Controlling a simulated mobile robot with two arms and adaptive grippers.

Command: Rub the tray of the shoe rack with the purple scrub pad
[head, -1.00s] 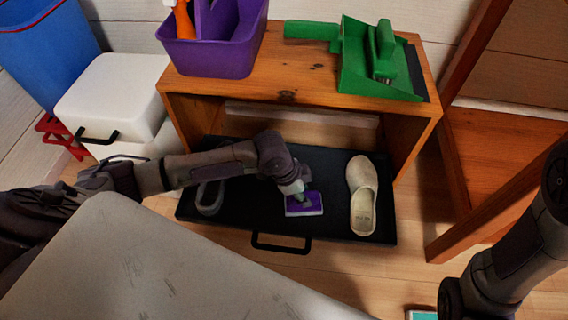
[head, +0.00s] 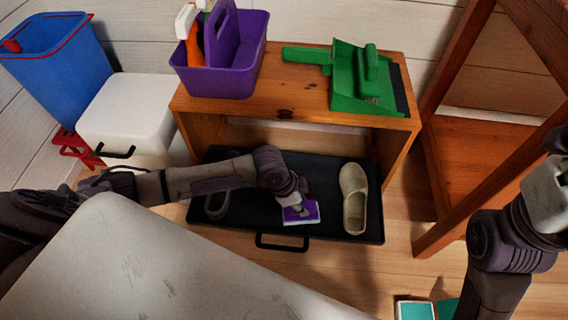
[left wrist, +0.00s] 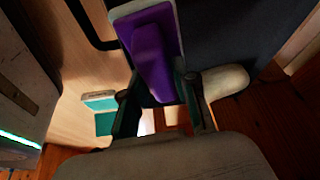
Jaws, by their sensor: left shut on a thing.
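The shoe rack (head: 290,101) is a low wooden unit. Its black tray (head: 255,216), with a front handle, is pulled out below. A beige slipper (head: 353,198) lies on the tray's right, and a dark grey shoe (head: 216,204) on its left, partly behind my left arm. My left gripper (head: 296,201) is shut on the purple scrub pad (head: 302,214), low over the tray between them. I cannot tell whether the pad touches it. The left wrist view shows the pad (left wrist: 152,55) between the fingers (left wrist: 163,97). My right gripper (head: 553,165) is at the right edge, its fingers unclear.
A purple caddy (head: 220,72) with bottles and a green dustpan (head: 362,80) stand on the rack. A blue bin (head: 55,70) and white box (head: 135,105) are left. A wooden frame (head: 470,150) stands right. Teal-and-white items (head: 415,310) lie on the floor at the bottom.

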